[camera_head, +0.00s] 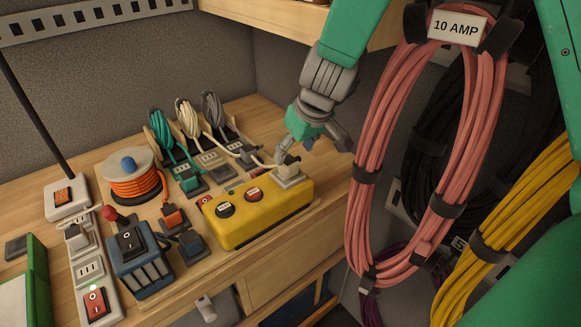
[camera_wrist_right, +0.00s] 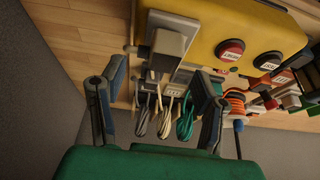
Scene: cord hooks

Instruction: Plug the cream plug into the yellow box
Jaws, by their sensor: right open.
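The yellow box (camera_head: 258,218) stands near the bench's front edge, with two round buttons on top and a pale socket block at its right end. The cream plug (camera_head: 289,163) sits upright on that block, its cream cord running back left. In the right wrist view the plug (camera_wrist_right: 166,50) looks greyish and stands at the pale socket (camera_wrist_right: 178,27) beside the yellow box (camera_wrist_right: 235,32); its prongs are hidden. My right gripper (camera_head: 313,145) is open just behind and right of the plug. In the wrist view its spread fingers (camera_wrist_right: 163,82) hold nothing. My left gripper is not in view.
Teal, cream and grey cord coils (camera_head: 187,115) hang at the back. An orange cord reel (camera_head: 133,178), a blue switch box (camera_head: 138,258) and a power strip (camera_head: 92,272) stand left. A large pink cord coil (camera_head: 428,150) hangs close on the right.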

